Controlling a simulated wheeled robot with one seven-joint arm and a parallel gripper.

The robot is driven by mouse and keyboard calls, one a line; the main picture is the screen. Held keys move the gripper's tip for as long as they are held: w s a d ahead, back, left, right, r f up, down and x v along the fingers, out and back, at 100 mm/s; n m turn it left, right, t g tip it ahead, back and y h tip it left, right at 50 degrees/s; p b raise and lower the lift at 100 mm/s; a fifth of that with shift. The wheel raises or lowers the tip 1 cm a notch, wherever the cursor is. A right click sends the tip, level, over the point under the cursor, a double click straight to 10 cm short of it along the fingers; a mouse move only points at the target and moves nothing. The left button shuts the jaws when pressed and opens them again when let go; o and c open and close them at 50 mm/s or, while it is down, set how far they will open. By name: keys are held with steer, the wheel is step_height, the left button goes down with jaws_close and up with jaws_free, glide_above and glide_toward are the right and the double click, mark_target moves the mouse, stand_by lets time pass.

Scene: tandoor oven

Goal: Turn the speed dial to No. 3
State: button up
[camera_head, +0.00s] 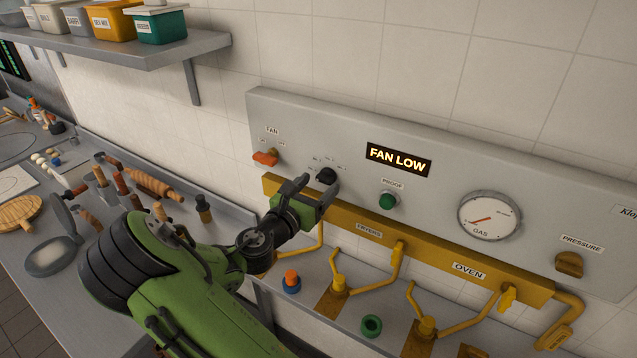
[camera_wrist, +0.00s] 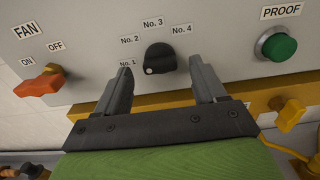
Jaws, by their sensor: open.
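The speed dial (camera_wrist: 160,54) is a black knob on the grey panel, with a white dot at its lower left, on the No. 1 side. Labels No. 1, No. 2, No. 3 (camera_wrist: 153,22) and No. 4 arc from its left over its top. The dial also shows in the head view (camera_head: 327,175), partly behind my gripper (camera_head: 319,188). In the wrist view my gripper (camera_wrist: 160,72) is open, with one dark finger on each side of the dial and gaps between. No contact with the dial shows.
The orange fan switch (camera_wrist: 40,86) is left of the dial, and the green proof button (camera_wrist: 276,45) is right. A lit display (camera_head: 398,160) reads FAN LOW. A yellow pipe rail (camera_head: 420,250) with taps runs below. A shelf (camera_head: 130,50) juts out upper left.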

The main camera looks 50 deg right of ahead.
steer(key=shift+w+d, duration=0.1)
steer(key=shift+d, duration=0.6)
steer(key=c, duration=1.1)
steer(key=shift+o, duration=0.2)
steer(key=shift+m, duration=0.3)
steer(key=m+b, duration=0.1)
steer(key=m, duration=0.2)
steer(key=shift+m, duration=0.3)
steer(key=m+b, duration=0.2)
steer(key=m, duration=0.2)
steer(key=shift+f+m, duration=0.1)
steer(key=shift+m, duration=0.2)
steer(key=m+b, duration=0.3)
steer(key=m, duration=0.1)
steer(key=shift+f+m, duration=0.1)
steer(key=shift+m, duration=0.2)
steer(key=shift+m+b, duration=1.55)
steer(key=shift+m, duration=0.55)
